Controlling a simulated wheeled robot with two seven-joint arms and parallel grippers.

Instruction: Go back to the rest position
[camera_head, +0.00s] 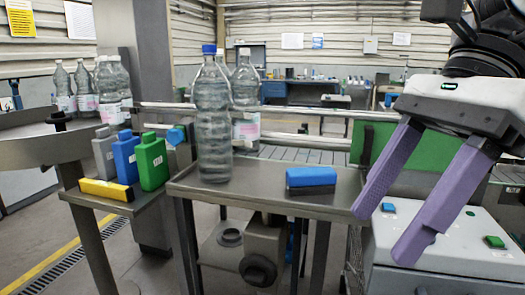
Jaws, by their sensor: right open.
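My right gripper (384,230) hangs at the right side, above the white machine box. Its two purple fingers point down and to the left. They are spread apart with nothing between them. My left gripper is out of view. A clear bottle with a blue cap (213,125) stands upright on the small metal table (240,196). A blue block with a dark base (311,180) lies on the same table, left of my right gripper and apart from it.
A side shelf at left holds grey (104,153), blue (126,158) and green (152,162) flasks and a yellow bar (106,189). More bottles (110,90) stand behind. A white box with buttons (450,245) sits below my right gripper. Rails run behind the table.

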